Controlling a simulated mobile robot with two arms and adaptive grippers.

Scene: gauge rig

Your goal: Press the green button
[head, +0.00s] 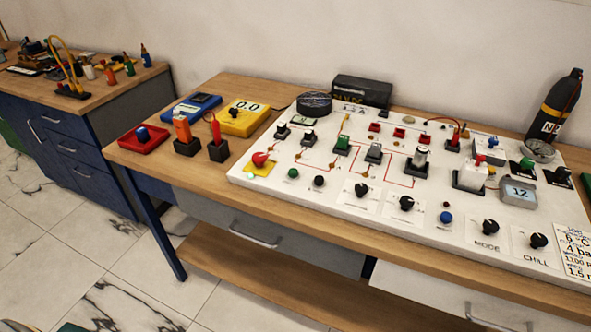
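The green button (293,173) is a small round green cap near the front left of the white panel (330,209). It sits between the red mushroom-shaped knob (260,159) on a yellow square and a black knob (319,181). Nothing covers it. Whether it is pressed down cannot be told at this size. Neither of my grippers shows in the head view.
The panel lies on a wooden bench (200,165) with several knobs, switches, a green block (342,143) and a blue button (445,218). A yellow meter (241,117) and a red tray (143,139) stand at left. A black bottle (555,105) stands at back right.

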